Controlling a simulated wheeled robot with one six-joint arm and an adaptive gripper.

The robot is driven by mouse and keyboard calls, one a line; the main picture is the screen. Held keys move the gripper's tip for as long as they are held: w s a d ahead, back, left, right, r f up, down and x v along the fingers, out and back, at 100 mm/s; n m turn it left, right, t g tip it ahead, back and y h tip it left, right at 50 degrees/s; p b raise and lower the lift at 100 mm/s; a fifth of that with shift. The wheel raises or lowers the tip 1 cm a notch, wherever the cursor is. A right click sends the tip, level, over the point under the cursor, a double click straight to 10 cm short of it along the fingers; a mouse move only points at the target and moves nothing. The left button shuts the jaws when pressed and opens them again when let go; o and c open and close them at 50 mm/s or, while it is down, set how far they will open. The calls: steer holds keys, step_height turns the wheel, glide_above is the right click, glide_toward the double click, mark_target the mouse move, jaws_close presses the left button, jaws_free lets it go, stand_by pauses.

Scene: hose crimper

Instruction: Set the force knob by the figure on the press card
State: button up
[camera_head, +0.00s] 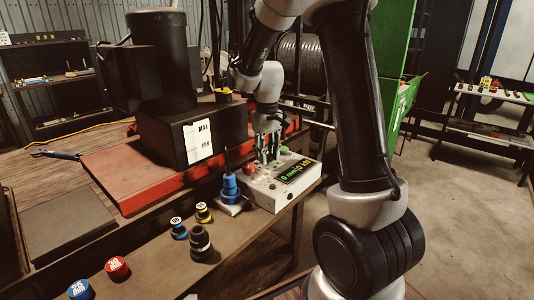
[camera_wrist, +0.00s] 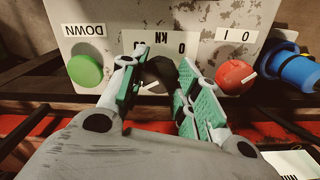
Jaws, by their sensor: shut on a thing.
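The light grey control box (camera_head: 268,193) stands on the bench and shows a lit green display (camera_head: 298,172). In the wrist view, the black force knob (camera_wrist: 161,70) sits under a label with "0" and "KN", with a white pointer mark on it. My gripper (camera_wrist: 156,76) is closed around this knob, its green pads on either side. In the head view my gripper (camera_head: 268,157) reaches down to the box and hides the knob. The white press card (camera_head: 199,142) on the black press block reads MAX and MIN; its smaller figures are too small to read.
A green button (camera_wrist: 86,70) marked DOWN and a red knob (camera_wrist: 235,76) flank the black knob. A blue piece (camera_head: 230,188) stands beside the box. Yellow, blue, red and dark round pieces lie along the bench front. The red press base (camera_head: 120,178) lies behind.

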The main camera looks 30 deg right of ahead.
steer(key=n, duration=0.6)
steer(key=shift+n, duration=0.3)
steer(key=n, duration=0.5)
stand_by(0.4)
steer(key=o, duration=1.1)
steer(key=shift+c, duration=0.2)
steer(key=shift+r, duration=0.1)
step_height(320, 180, up, 12)
